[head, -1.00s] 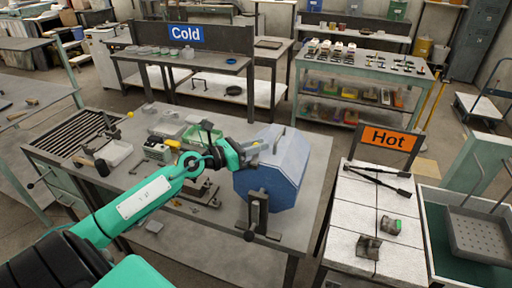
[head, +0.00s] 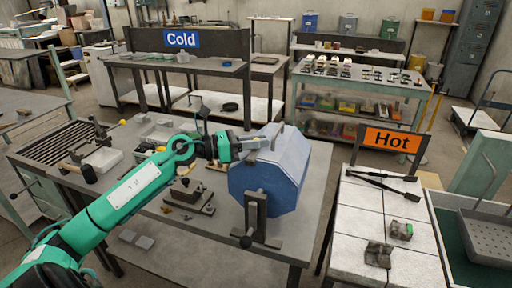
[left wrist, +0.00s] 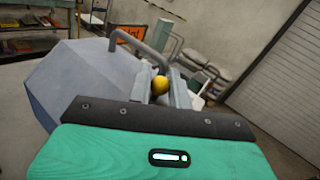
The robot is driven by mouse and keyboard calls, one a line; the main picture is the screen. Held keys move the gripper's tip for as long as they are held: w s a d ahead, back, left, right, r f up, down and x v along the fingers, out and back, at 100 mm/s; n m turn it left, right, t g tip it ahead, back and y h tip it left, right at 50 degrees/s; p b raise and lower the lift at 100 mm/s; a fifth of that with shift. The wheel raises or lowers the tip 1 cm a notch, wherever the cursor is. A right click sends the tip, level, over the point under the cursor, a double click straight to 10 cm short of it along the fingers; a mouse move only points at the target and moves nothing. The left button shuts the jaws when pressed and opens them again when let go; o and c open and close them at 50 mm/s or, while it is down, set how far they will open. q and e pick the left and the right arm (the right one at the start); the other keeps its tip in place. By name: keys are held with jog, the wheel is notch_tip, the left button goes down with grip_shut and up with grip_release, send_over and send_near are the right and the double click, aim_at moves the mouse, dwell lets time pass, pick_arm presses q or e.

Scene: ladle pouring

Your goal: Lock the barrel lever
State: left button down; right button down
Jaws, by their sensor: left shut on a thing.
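The blue faceted barrel (head: 265,185) sits on a dark metal stand (head: 258,215) at the workbench's right end. My left gripper (head: 262,143) is at the barrel's upper left side. In the left wrist view, its fingers (left wrist: 162,88) are closed around a yellow knob (left wrist: 160,85), which appears to be the barrel lever's end. The lever's shaft and pivot are hidden. A grey bent rod (left wrist: 150,38) rises beside the barrel (left wrist: 75,80) just beyond the fingers. My right gripper is in neither view.
The workbench (head: 150,218) carries a small dark fixture (head: 190,195), a white tray (head: 103,160) and a mallet (head: 80,172) left of the barrel. A white-topped table (head: 345,225) with tongs (head: 380,182) stands right, under the Hot sign (head: 390,138).

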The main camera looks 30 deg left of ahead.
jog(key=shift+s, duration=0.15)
pick_arm(q)
jog(key=c, duration=1.3)
grip_release()
jog(key=shift+c, duration=0.2)
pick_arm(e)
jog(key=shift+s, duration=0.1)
